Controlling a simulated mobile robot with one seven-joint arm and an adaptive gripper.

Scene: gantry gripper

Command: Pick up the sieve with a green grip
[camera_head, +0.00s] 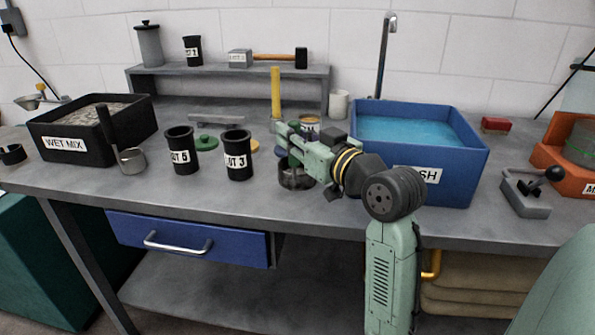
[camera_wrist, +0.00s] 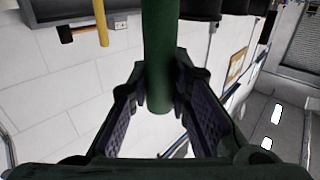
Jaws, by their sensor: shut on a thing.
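My gripper (camera_head: 284,134) is over the middle of the bench, left of the blue wash tub. In the wrist view my gripper (camera_wrist: 160,92) has both pads closed against a dark green cylindrical grip (camera_wrist: 159,45), which runs from the top edge down between the fingers. In the head view a dark metal round body (camera_head: 296,180), apparently the sieve's, shows just below my gripper. The gripper and wrist hide most of the grip there. I cannot tell whether the body touches the bench.
The blue tub (camera_head: 465,160) stands close on the right. Black pots (camera_head: 237,160) and (camera_head: 182,155) and a green lid (camera_head: 206,142) are to the left. An upright yellow handle (camera_head: 276,92) is just behind. A raised shelf (camera_head: 180,72) stands at the back. The front bench edge is clear.

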